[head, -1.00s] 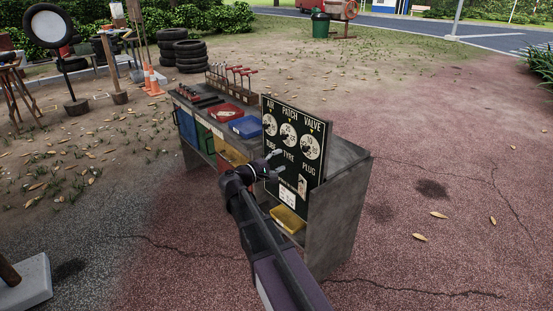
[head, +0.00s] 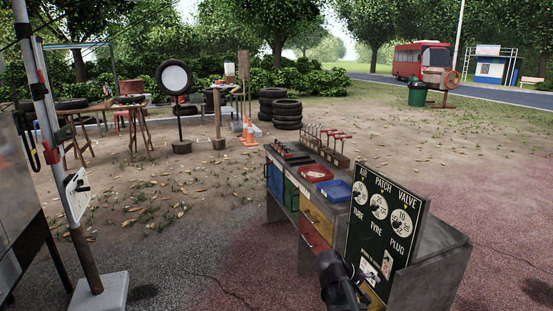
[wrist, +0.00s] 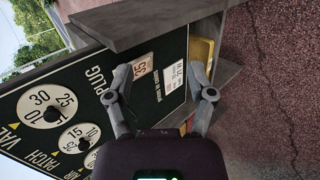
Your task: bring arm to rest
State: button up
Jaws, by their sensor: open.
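My gripper is open and empty; its two fingers (wrist: 160,82) are spread apart in the wrist view. In the head view only the dark end of my arm (head: 338,280) shows at the bottom edge, by the lower part of the board. The black price board (head: 385,220), with round dials and the words AIR, PATCH and VALVE, stands on the grey cart (head: 440,268). The board also fills the left of the wrist view (wrist: 75,95), sideways. I cannot tell the exact gap between fingers and board.
The cart top bears a red tray (head: 316,173), a blue tray (head: 335,191) and a rack of red-handled tools (head: 325,145). A post on a pale base (head: 100,292) stands at left. Open ground lies left of the cart.

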jog(key=s+a+f+m+g+y, duration=0.25)
jog(key=s+a+f+y, duration=0.35)
jog(key=s+a+y, duration=0.5)
notch_tip(320, 180, up, 28)
jog(key=h+p, duration=0.1)
jog(key=p, duration=2.7)
jog(key=shift+s, duration=0.35)
jog(key=shift+m, duration=0.25)
jog(key=shift+c, duration=0.9)
jog(key=shift+s+f, duration=0.1)
jog(key=shift+s, duration=0.05)
